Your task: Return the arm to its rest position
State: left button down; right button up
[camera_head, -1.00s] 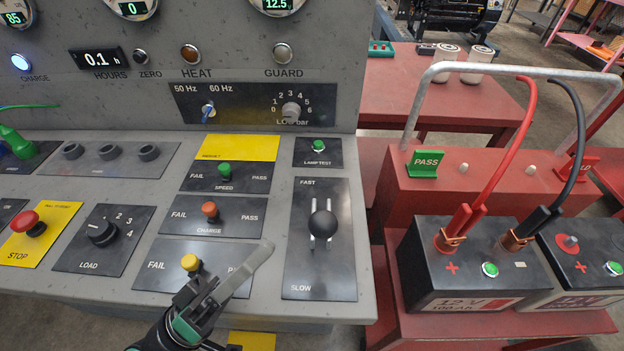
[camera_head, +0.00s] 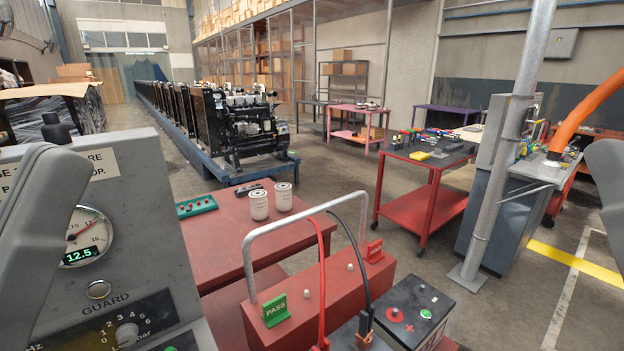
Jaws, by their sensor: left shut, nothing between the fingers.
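Neither gripper shows at this moment. A smooth grey link of my left arm (camera_head: 45,235) crosses the left edge in front of the control panel. A similar grey link of mine (camera_head: 606,175) shows at the right edge. The grey control panel (camera_head: 165,235) is at lower left, with a round gauge reading about 12.5, the GUARD lamp and a selector knob. Its lower switches are mostly out of the picture.
A red table (camera_head: 222,240) holds two white filters and a green block. A red tester (camera_head: 310,292) with a metal handle, cables and a battery (camera_head: 412,305) stands at lower front. A grey pole (camera_head: 495,170) rises at right. Open floor (camera_head: 340,190) lies beyond.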

pick_arm(q)
jog(key=w+a+n+t+y, duration=0.3)
jog(key=a+n+y, duration=0.35)
jog(key=y, duration=0.55)
notch_tip(320, 180, up, 38)
jog(key=p, duration=3.7)
jog(key=shift+d+f+n+p, duration=0.15)
jog(key=shift+d+n+p, duration=0.2)
jog(key=shift+n, duration=0.1)
